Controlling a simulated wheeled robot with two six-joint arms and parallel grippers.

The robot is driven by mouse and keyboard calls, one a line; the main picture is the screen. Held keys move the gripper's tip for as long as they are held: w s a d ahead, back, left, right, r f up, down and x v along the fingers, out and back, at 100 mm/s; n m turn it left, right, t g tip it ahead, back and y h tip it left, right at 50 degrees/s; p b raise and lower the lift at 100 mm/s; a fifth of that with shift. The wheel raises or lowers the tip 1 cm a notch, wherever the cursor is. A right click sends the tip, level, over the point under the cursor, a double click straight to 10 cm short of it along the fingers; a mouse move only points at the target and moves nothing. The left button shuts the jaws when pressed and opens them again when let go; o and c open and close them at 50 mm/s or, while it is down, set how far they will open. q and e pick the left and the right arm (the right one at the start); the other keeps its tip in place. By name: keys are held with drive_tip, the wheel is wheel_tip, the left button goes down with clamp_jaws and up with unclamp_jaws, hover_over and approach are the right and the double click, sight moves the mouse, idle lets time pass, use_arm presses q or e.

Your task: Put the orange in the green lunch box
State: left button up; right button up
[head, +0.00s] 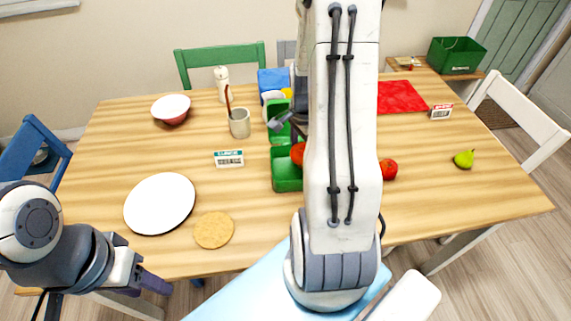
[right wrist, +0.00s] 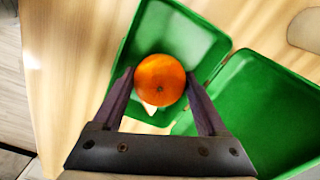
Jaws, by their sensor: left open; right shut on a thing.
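The orange (right wrist: 161,79) is held between the fingers of my right gripper (right wrist: 158,88), over one half of the green lunch box (right wrist: 262,108) in the right wrist view. Whether it touches the floor of the box is unclear. In the head view the open lunch box (head: 287,182) lies mid-table, partly hidden by my right arm. A red-orange round thing (head: 298,154) shows at the box beside the arm, likely the orange. My right gripper is mostly hidden there. My left gripper (head: 150,283) is open and empty at the table's front left edge.
A tomato-like red fruit (head: 388,169) and a green pear (head: 464,159) lie right of the arm. A white plate (head: 160,203), cork mat (head: 213,230), mug (head: 240,123) and label card (head: 229,159) are to the left. A green crate (head: 455,55) stands at the back right.

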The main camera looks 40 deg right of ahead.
sight(285, 173)
drive_tip(key=w+a+f, duration=0.3)
drive_tip(key=shift+w+a, duration=0.1)
drive_tip(key=shift+f, duration=1.9)
drive_tip(key=shift+f, duration=0.1)
drive_tip(key=o, duration=1.3)
drive_tip(key=shift+r, duration=0.5)
wheel_tip(285, 173, up, 11)
drive_tip(key=shift+r+p, duration=0.15)
drive_tip(key=shift+p, duration=0.2)
